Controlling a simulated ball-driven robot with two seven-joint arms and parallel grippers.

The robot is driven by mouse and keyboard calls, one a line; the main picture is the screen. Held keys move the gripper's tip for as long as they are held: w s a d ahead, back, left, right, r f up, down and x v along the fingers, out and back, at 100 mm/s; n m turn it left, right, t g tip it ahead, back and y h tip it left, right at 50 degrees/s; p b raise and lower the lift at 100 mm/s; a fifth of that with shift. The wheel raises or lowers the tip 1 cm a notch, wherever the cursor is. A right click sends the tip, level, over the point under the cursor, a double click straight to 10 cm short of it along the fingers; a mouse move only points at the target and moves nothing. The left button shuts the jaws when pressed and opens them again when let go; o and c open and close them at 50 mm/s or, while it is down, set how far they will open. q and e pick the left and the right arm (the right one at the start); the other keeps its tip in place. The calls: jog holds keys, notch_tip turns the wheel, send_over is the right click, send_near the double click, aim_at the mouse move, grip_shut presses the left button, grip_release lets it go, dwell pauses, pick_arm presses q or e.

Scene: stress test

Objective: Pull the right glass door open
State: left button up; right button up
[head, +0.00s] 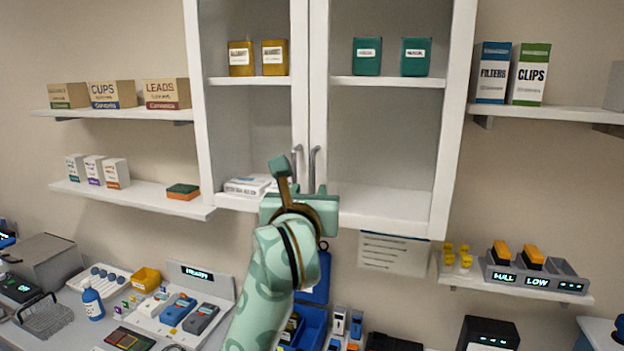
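The right glass door (454,120) of the white wall cabinet looks closed beside the left glass door (200,100). Its upright metal handle (314,165) is near the middle seam, close to the left door's handle (296,160). My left gripper (301,178) is in front of the lower ends of the handles, its mint-green arm rising from below. Its fingers look apart, one left of the handles and one at the right. I cannot tell whether it touches either handle. The hand hides part of the cabinet's bottom edge. My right gripper is not in view.
Green boxes (367,57) stand behind the right door and yellow boxes (241,58) behind the left. Wall shelves (540,112) flank the cabinet on both sides. A paper sheet (394,254) hangs below the right door. A cluttered counter (70,325) lies below.

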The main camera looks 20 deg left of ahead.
aim_at(313, 180)
pick_arm(q)
jog(key=w, duration=0.4)
jog(key=w+a, duration=0.1)
jog(key=w, duration=0.1)
jog(key=shift+p, duration=0.4)
grip_shut()
